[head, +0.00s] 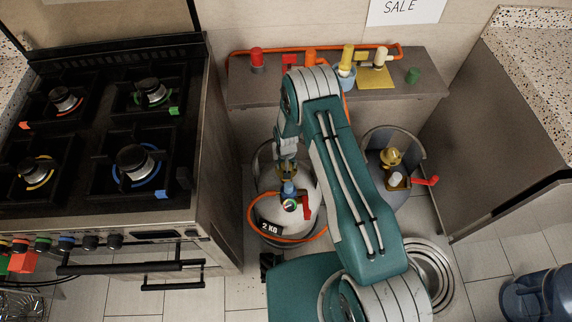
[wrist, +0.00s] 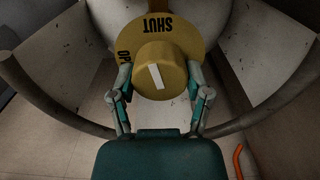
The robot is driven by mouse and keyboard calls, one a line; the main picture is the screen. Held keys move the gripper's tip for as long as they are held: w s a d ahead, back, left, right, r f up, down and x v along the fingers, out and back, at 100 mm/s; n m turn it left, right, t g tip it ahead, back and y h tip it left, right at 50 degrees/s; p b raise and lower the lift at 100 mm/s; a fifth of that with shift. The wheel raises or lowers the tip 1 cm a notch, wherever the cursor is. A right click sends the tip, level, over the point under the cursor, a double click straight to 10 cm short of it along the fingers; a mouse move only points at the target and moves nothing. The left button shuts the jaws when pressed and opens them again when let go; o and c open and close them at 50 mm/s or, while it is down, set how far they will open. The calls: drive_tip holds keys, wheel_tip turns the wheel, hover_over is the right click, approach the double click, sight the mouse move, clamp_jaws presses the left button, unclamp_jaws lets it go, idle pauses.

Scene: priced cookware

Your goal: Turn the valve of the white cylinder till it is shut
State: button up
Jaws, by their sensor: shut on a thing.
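The white cylinder (head: 275,185) stands on the floor between the stove and my arm, with a black "2 KG" tag. Its yellow valve knob (head: 287,172) is on top, partly hidden by my gripper (head: 287,162). In the wrist view, the knob (wrist: 176,64) has a white stripe, which tilts a little left of upright. Behind it a yellow disc (wrist: 190,38) reads "SHUT" at the top and "OP", partly hidden, at the left. The stripe's upper end points between the two words, nearer "SHUT". My gripper (wrist: 159,80) is shut on the knob, one finger each side.
A grey cylinder (head: 382,200) with a brass valve and red handle (head: 425,180) stands to the right. An orange hose (head: 262,234) loops around the white cylinder's front. A curved metal guard (wrist: 40,105) surrounds the valve. The stove (head: 110,150) is close on the left.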

drive_tip(key=shift+s+f+m, duration=0.1)
drive_tip(key=shift+m, duration=1)
drive_tip(key=o, duration=1.2)
drive_tip(key=shift+c, duration=0.2)
drive_tip(key=shift+r, duration=0.55)
wheel_tip(320, 180, up, 11)
drive_tip(key=shift+a, duration=0.1)
